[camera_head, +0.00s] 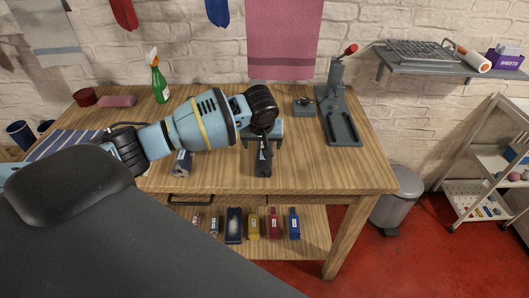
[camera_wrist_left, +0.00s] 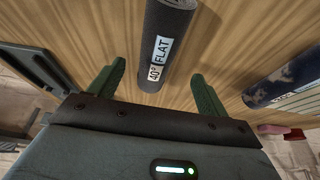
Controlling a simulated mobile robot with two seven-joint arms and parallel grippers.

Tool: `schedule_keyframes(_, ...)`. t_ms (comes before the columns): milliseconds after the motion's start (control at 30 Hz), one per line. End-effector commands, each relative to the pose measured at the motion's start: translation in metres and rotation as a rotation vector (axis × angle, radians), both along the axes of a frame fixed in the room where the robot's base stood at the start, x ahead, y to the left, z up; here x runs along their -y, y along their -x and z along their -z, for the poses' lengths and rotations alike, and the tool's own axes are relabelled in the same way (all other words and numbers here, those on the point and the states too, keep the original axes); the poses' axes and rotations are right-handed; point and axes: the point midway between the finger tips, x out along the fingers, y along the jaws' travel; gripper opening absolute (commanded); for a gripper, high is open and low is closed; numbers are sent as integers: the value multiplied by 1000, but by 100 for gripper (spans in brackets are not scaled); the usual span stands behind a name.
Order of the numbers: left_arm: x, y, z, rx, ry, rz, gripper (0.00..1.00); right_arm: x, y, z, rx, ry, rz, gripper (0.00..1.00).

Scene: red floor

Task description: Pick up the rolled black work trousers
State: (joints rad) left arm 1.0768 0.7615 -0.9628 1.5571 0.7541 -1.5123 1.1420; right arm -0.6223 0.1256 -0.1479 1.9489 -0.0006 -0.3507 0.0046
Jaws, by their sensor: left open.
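The rolled black work trousers (camera_head: 263,162) lie on the wooden table, pointing toward its front edge, partly hidden under my left gripper. In the left wrist view they are a dark grey-black roll (camera_wrist_left: 170,22) with a white and blue label reading "40° FLAT". My left gripper (camera_head: 262,143) is above the roll, pointing down. In the left wrist view its two green fingers (camera_wrist_left: 160,75) are open, one on each side of the roll's near end, with gaps showing on both sides. My right gripper is not in view.
A dark blue patterned roll (camera_wrist_left: 285,82) with a label lies beside; it also shows in the head view (camera_head: 182,163). A dark grey stand (camera_head: 340,115) is to the right on the table (camera_head: 320,176). A green spray bottle (camera_head: 159,80) stands at the back left.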

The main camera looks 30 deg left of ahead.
Motion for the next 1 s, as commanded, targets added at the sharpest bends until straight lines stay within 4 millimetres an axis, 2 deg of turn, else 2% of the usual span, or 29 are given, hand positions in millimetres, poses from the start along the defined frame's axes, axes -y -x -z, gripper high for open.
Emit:
schedule_keyframes(33, -1, -1, 7, -4, -1, -1, 77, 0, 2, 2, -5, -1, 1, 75)
schedule_keyframes(267, -2, -4, 13, -2, -1, 1, 77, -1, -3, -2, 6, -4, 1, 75)
schedule_keyframes(500, -6, -14, 46, -3, 0, 1, 77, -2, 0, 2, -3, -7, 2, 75)
schedule_keyframes(600, -8, -17, 54, -1, 0, 1, 77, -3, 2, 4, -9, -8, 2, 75)
schedule_keyframes(900, -9, -19, 55, 2, 0, 2, 77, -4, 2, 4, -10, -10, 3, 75)
schedule_keyframes(1000, -9, -19, 55, 2, 0, 2, 64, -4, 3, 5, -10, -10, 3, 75)
